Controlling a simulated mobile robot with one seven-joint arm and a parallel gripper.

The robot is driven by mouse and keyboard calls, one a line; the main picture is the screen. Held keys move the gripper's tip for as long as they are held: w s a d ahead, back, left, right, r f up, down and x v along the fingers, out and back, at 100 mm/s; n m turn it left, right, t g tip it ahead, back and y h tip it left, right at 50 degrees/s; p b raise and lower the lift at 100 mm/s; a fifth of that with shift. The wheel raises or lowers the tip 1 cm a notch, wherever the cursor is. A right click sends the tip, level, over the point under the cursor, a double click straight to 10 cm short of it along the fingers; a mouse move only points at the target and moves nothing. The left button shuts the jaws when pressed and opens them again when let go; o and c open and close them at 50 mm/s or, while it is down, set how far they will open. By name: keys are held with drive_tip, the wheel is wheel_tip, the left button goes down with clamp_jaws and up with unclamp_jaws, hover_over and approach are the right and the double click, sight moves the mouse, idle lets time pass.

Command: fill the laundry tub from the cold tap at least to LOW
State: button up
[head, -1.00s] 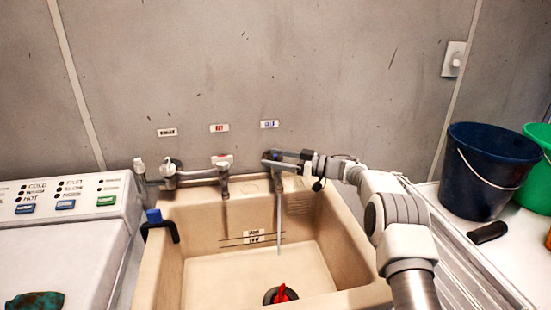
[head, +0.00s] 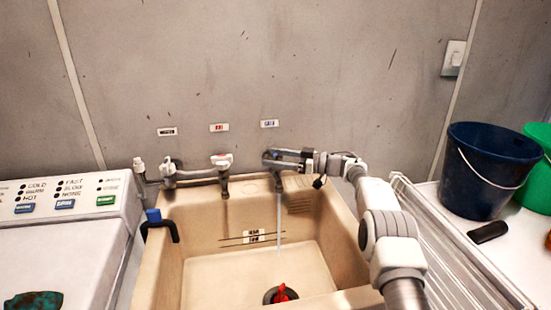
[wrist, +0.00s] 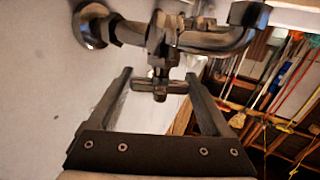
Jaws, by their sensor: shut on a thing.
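The beige laundry tub (head: 170,235) stands against the wall. The cold tap (head: 278,183) is at its back right, under a blue-marked label (head: 269,124). A thin stream of water (head: 279,225) falls from it into the tub. My gripper (head: 277,156) is shut on the cold tap's handle, seen between the two fingers in the wrist view (wrist: 155,87). Level marks (head: 253,236) show on the tub's back wall, their words too small to read. A red-topped dark plug (head: 281,292) sits at the tub floor. I cannot make out a water surface.
Another tap (head: 224,170) with a red-marked label (head: 219,128) is left of the cold one. A third tap (head: 168,172) is farther left. A washing machine (head: 85,200) stands at left. A dark blue bucket (head: 480,185) and green bucket (head: 540,165) stand at right.

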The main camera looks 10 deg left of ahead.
drive_tip(key=o, duration=1.2)
drive_tip(key=shift+a, duration=0.1)
drive_tip(key=shift+c, duration=0.2)
drive_tip(key=d, duration=1.7)
drive_tip(key=shift+s+d+p, duration=0.2)
drive_tip(key=shift+d+p, duration=0.05)
drive_tip(key=shift+p, duration=0.1)
